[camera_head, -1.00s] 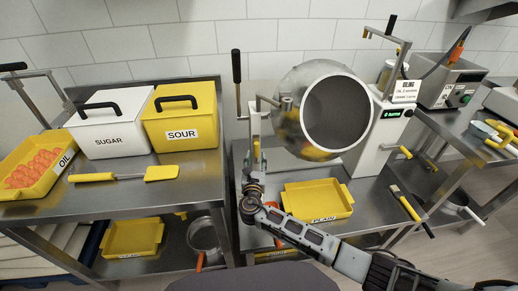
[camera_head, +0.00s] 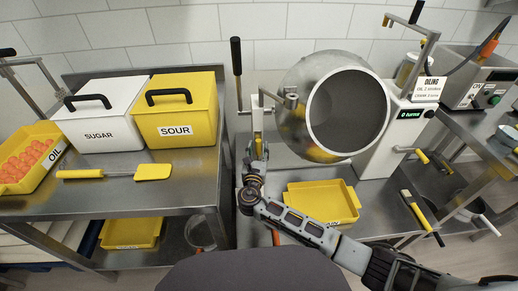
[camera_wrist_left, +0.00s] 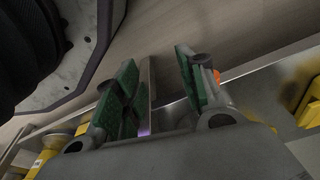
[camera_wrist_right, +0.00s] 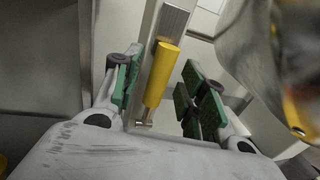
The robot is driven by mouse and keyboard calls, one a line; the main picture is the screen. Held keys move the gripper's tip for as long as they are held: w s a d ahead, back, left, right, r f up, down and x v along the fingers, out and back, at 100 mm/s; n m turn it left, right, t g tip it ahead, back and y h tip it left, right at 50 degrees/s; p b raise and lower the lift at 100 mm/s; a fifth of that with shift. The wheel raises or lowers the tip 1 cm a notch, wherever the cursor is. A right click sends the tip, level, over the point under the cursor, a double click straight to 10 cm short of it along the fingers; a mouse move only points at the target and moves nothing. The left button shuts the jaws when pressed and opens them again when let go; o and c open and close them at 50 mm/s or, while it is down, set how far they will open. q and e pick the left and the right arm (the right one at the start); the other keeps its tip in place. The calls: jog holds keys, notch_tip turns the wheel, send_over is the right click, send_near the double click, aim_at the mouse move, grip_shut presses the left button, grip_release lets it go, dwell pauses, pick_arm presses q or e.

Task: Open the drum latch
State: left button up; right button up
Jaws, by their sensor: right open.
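The steel drum (camera_head: 300,105) hangs tilted on its stand, its round dark mouth facing front right. A post with a metal bracket (camera_head: 290,97) stands at its left side. In the right wrist view a yellow handle (camera_wrist_right: 162,72), which looks like the latch grip, lies between the two fingers of my right gripper (camera_wrist_right: 160,85). The fingers are apart, with gaps on both sides of the handle. In the head view my right gripper (camera_head: 256,150) is at the post, left of the drum. My left gripper (camera_wrist_left: 158,92) shows only in its wrist view, open and empty.
A yellow tray (camera_head: 322,188) lies on the bench under the drum. A tall black-handled lever (camera_head: 236,60) stands left of the post. A brush (camera_head: 415,205) lies at the bench's right.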

grip_shut()
dwell(0.5)
